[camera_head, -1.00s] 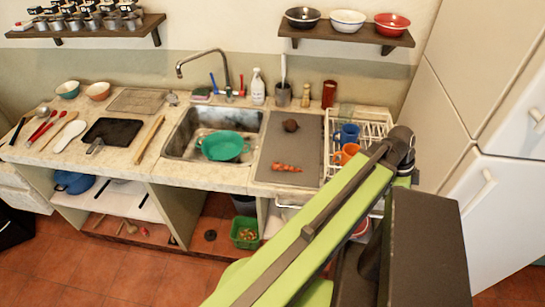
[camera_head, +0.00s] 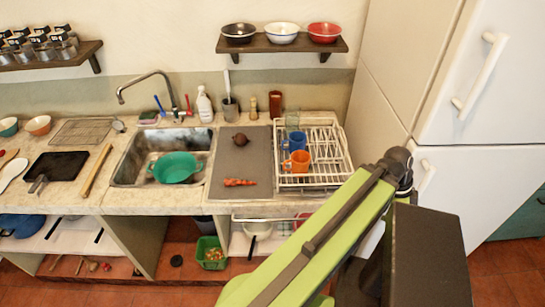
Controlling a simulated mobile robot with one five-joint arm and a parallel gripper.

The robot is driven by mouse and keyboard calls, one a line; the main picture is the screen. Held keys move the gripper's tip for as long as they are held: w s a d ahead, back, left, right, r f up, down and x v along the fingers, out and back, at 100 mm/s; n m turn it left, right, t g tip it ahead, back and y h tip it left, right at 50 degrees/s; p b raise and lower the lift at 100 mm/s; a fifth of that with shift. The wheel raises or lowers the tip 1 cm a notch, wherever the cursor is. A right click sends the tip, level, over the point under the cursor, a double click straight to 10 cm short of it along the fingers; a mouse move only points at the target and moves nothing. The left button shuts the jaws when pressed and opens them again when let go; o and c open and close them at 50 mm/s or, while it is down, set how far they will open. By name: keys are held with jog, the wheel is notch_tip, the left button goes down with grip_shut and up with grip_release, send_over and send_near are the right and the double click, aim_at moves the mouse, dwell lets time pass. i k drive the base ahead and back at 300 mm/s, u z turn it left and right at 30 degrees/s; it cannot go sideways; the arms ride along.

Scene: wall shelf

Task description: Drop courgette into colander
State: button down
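A green colander (camera_head: 175,167) with side handles sits in the metal sink (camera_head: 128,163), and its inside looks empty. I cannot make out a courgette anywhere. An orange carrot-like vegetable (camera_head: 240,182) and a dark round one (camera_head: 240,139) lie apart on the grey board (camera_head: 226,160) right of the sink. My green and black arm fills the lower right of the view, in front of the counter. My gripper does not show, so whether it holds anything cannot be seen.
A white dish rack (camera_head: 318,180) with a blue mug (camera_head: 295,140) and an orange mug (camera_head: 298,161) stands right of the board. A green crate (camera_head: 210,247) with small items is below the counter. A wall shelf (camera_head: 279,47) holds bowls. A white fridge (camera_head: 470,130) stands right.

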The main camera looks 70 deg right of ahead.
aim_at(179, 179)
jog(key=i, duration=0.9)
